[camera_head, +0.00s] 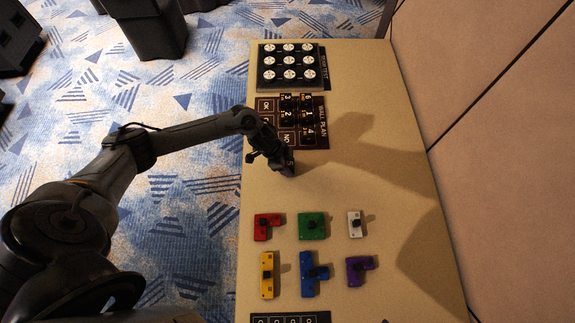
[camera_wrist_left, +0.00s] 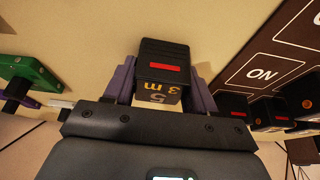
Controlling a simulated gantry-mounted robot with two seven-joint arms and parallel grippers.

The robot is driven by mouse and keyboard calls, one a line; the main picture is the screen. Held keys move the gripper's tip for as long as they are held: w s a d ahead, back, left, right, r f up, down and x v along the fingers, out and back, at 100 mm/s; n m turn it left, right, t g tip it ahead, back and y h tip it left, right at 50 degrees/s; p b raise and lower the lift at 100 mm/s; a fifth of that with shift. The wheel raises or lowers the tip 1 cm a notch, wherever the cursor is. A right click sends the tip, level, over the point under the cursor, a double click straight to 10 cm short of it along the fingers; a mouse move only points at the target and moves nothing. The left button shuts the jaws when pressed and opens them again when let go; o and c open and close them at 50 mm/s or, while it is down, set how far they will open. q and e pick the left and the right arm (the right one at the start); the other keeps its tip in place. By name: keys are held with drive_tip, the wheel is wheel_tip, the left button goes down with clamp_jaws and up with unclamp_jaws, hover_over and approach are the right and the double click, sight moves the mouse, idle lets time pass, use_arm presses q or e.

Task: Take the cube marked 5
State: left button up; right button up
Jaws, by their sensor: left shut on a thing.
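My left gripper (camera_head: 284,166) is above the table beside the lower edge of the dark BALL PLAN board (camera_head: 323,140). In the left wrist view, its purple fingers (camera_wrist_left: 160,90) are shut on a black cube (camera_wrist_left: 162,55) with a red stripe. Other black cubes marked 3, 2 and 4 (camera_head: 308,132) stand on the board. Several cubes also show at the right edge of the left wrist view (camera_wrist_left: 268,108). My right gripper is not in view.
A board with several white discs (camera_head: 290,67) lies at the far end of the table (camera_head: 345,200). Red (camera_head: 266,227), green (camera_head: 312,226), white (camera_head: 354,224), yellow (camera_head: 267,275), blue (camera_head: 312,273) and purple (camera_head: 358,270) pieces lie nearer. A beige partition (camera_head: 500,130) borders the right side.

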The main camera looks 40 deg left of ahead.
use_arm(q)
drive_tip(key=shift+c, duration=0.8)
drive_tip(key=shift+r, duration=0.15)
